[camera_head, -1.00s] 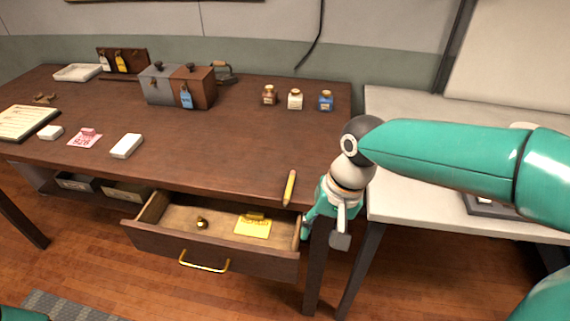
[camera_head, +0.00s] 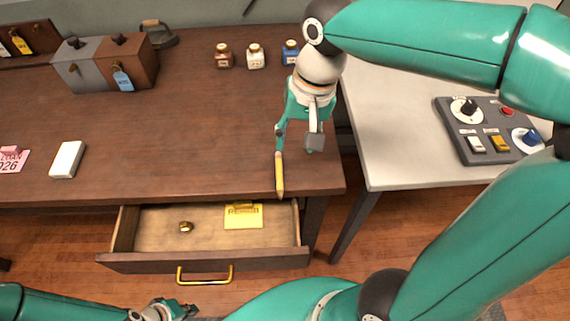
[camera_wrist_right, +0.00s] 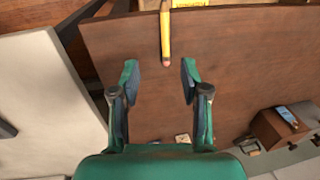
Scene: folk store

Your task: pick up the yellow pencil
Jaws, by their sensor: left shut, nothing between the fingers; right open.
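The yellow pencil (camera_head: 279,176) lies near the front edge of the brown desk (camera_head: 200,150), above the open drawer's right end. In the right wrist view the pencil (camera_wrist_right: 165,38) lies beyond the fingertips, roughly in line with the gap between them. My right gripper (camera_head: 297,142) is open and empty over the desk, at the pencil's far end. In the right wrist view its two fingers (camera_wrist_right: 160,77) stand apart with bare desk between them. My left gripper (camera_head: 180,310) is shut and empty at the bottom left, low and far from the pencil.
The open drawer (camera_head: 205,262) holds a small brass object (camera_head: 186,227) and a yellow card (camera_head: 243,216). Several ink bottles (camera_head: 256,57) stand behind my right gripper. A grey control panel (camera_head: 487,130) is on the pale table (camera_head: 395,150) at right. Mid-desk is clear.

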